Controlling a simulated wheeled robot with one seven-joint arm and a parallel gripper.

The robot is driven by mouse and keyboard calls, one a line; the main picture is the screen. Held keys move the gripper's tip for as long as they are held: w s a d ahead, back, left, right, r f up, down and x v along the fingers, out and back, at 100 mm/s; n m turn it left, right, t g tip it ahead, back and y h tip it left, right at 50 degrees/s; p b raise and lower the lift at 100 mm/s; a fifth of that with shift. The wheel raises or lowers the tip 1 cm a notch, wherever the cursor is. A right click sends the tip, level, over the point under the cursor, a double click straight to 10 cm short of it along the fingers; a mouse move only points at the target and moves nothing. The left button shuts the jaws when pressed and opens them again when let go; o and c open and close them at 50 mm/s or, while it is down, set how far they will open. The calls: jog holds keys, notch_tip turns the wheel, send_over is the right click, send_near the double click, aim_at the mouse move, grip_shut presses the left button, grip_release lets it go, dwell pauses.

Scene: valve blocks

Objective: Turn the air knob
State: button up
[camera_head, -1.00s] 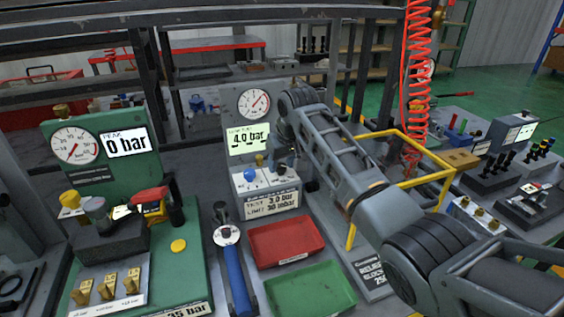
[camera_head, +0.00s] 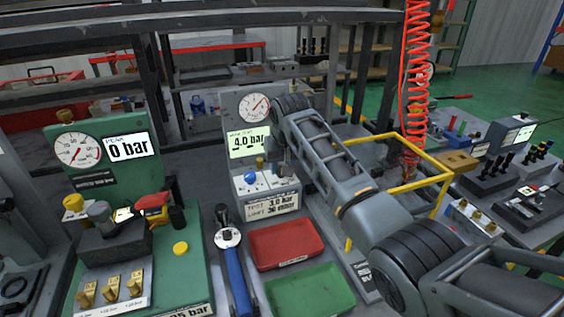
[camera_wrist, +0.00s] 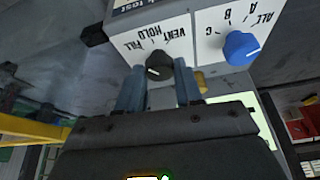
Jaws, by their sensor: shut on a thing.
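In the wrist view, a black knob (camera_wrist: 159,66) on a white panel face (camera_wrist: 190,40) is marked FILL, HOLD and VENT; I take it as the air knob. My gripper (camera_wrist: 160,84) has its two blue-grey fingers on either side of this knob, shut on it. The knob's exact pointing is hard to read. A blue knob (camera_wrist: 240,48) marked A, B, C and ALL sits beside it, apart from the fingers. In the head view the blue knob (camera_head: 250,178) shows, while my arm mostly hides the black knob. The display (camera_head: 248,141) above reads 4.0 bar.
A round gauge (camera_head: 254,106) is above the display. Red (camera_head: 287,262) and green (camera_head: 325,290) trays lie in front of the panel. A blue-handled tool (camera_head: 236,275) is at their left. A yellow frame (camera_head: 437,180) stands right of my arm. A green test stand (camera_head: 205,245) is at left.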

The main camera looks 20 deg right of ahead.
jog(key=m+h, duration=0.1)
jog(key=m, duration=0.2)
jog(key=shift+a+p, duration=0.2)
jog(key=shift+p, duration=0.1)
jog(key=shift+w+m+g+h, duration=0.15)
jog(key=shift+m+g+h, duration=0.4)
jog(key=shift+m, duration=1.05)
jog(key=o, duration=1)
jog(key=shift+o, duration=0.2)
jog(key=b+v, duration=0.1)
jog(key=v, duration=0.6)
jog(key=shift+s+a+r, duration=0.15)
jog(key=shift+s+r, duration=0.05)
jog(key=shift+r, duration=0.15)
